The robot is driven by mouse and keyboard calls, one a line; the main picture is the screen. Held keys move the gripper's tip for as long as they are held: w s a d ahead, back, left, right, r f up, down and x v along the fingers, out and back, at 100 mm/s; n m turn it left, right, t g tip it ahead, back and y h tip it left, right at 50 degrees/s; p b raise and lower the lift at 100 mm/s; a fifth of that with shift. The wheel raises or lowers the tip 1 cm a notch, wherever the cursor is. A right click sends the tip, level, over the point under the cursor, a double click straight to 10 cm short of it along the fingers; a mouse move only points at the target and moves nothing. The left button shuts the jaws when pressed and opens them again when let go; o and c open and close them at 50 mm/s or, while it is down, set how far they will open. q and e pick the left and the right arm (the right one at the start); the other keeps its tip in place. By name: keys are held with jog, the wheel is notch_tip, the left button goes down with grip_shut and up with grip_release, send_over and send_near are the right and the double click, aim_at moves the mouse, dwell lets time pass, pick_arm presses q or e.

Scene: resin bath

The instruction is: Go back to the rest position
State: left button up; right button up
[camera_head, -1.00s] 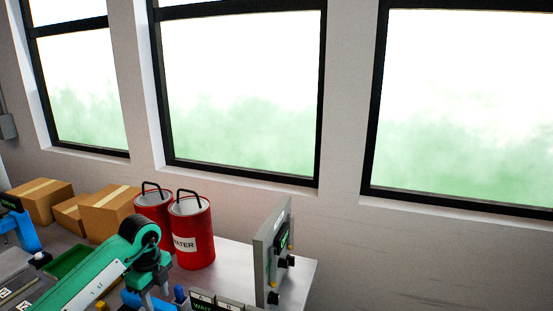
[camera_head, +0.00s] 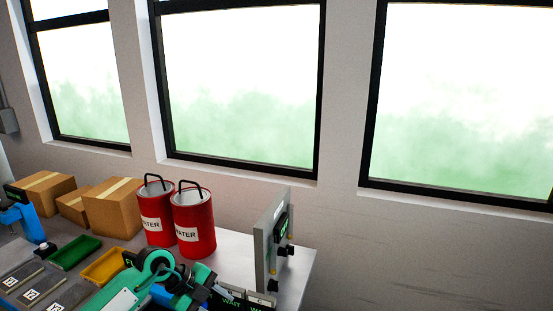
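One green arm of mine shows at the bottom, left of centre; it comes in from the lower left, so I take it as my left. Its black wrist and gripper (camera_head: 190,287) are over the front of the bench, left of the grey upright panel. The fingers are small and dark against blue parts behind them, so I cannot tell whether they are open or shut. I see nothing clearly held. My other gripper is out of view.
Two red buckets (camera_head: 193,222) labelled WATER stand behind the arm, beside cardboard boxes (camera_head: 112,208). A green tray (camera_head: 75,252) and a yellow tray (camera_head: 103,267) lie to the left. A grey upright panel (camera_head: 262,240) stands at right. WAIT signs (camera_head: 232,302) show at the bottom.

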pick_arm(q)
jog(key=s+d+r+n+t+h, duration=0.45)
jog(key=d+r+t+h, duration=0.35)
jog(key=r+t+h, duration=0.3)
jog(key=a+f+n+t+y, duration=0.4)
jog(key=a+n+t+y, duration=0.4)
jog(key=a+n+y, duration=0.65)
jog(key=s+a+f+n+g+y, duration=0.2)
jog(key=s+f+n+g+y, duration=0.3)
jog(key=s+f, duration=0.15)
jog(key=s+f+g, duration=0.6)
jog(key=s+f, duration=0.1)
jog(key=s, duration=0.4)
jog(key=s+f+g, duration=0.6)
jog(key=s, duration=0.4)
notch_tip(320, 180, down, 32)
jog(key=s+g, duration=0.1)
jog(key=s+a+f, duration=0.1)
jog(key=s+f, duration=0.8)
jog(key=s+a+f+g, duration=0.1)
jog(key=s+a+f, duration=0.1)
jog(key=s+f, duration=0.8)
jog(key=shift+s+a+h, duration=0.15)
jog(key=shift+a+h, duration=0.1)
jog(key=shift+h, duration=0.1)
